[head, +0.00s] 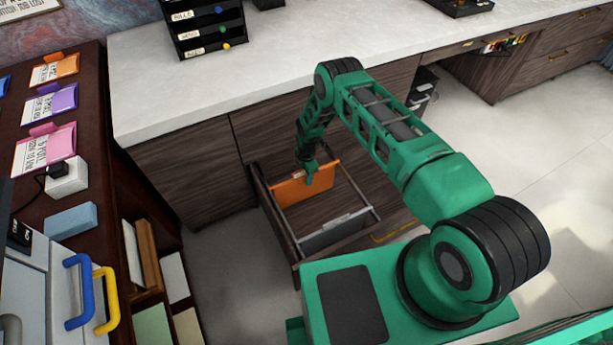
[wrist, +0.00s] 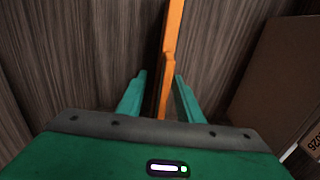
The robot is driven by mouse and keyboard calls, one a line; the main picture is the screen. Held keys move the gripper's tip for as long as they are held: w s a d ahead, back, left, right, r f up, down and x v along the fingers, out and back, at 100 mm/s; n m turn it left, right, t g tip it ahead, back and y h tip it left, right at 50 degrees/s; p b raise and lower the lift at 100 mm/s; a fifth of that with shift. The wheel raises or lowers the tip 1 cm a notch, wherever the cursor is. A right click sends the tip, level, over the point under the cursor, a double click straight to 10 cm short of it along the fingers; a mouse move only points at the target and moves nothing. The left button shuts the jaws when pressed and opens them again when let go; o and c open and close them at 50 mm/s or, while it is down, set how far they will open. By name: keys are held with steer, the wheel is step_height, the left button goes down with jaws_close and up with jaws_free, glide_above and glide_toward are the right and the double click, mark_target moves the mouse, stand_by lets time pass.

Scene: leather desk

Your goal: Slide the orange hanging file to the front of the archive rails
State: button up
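The orange hanging file (head: 290,190) hangs in the open archive drawer, towards its back, with its top edge on the side rails (head: 354,188). My gripper (head: 312,172) is down at the file's top edge, right of its middle in the head view. In the wrist view the file (wrist: 168,70) shows edge-on as an orange strip between the two fingers of my gripper (wrist: 158,82). The fingers stand apart. A gap shows on the left of the file; the right finger is very close to it, and contact cannot be told.
A grey file (head: 335,233) with a pale label hangs nearer the drawer's front. Empty rail lies between the two files. The drawer (head: 268,205) has dark wooden walls. A brown panel with a label (wrist: 275,75) shows at right in the wrist view.

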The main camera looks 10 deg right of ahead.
jaws_close()
steer(key=shift+s, duration=0.1)
steer(key=s+d, duration=0.2)
steer(key=s, duration=0.8)
steer(key=s+d, duration=0.3)
steer(key=s, duration=0.6)
steer(key=shift+s+d, duration=0.15)
steer(key=shift+s, duration=0.2)
stand_by(2.7)
jaws_free()
step_height(320, 180, up, 11)
stand_by(0.7)
